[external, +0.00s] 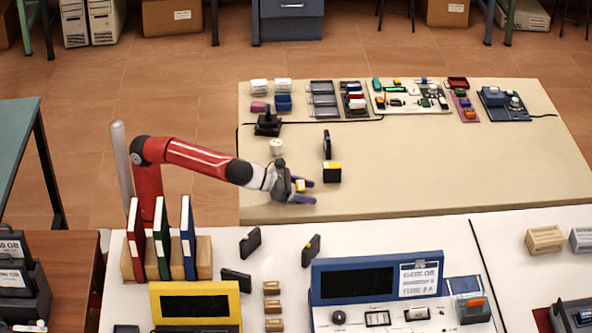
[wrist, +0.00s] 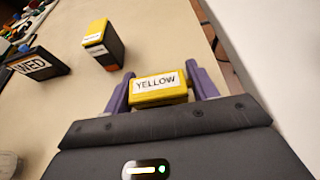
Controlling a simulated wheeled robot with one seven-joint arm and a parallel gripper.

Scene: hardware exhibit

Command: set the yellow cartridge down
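The yellow cartridge (wrist: 158,88) has a white label reading YELLOW and sits between the two purple fingers of my gripper (wrist: 162,90) in the wrist view. Both fingers appear to press its sides, so the gripper looks shut on it. In the external view my gripper (external: 303,190) is over the near left part of the beige table (external: 430,185), with a bit of the yellow cartridge (external: 299,185) showing. I cannot tell whether its underside touches the tabletop; its lower part is hidden by the gripper.
A black cartridge with a yellow top (external: 332,172) stands just right of my gripper. A dark labelled block (external: 327,145) stands behind it. A white cylinder (external: 276,147) and black stand (external: 268,125) are farther left. The table's right side is clear; trays line its back.

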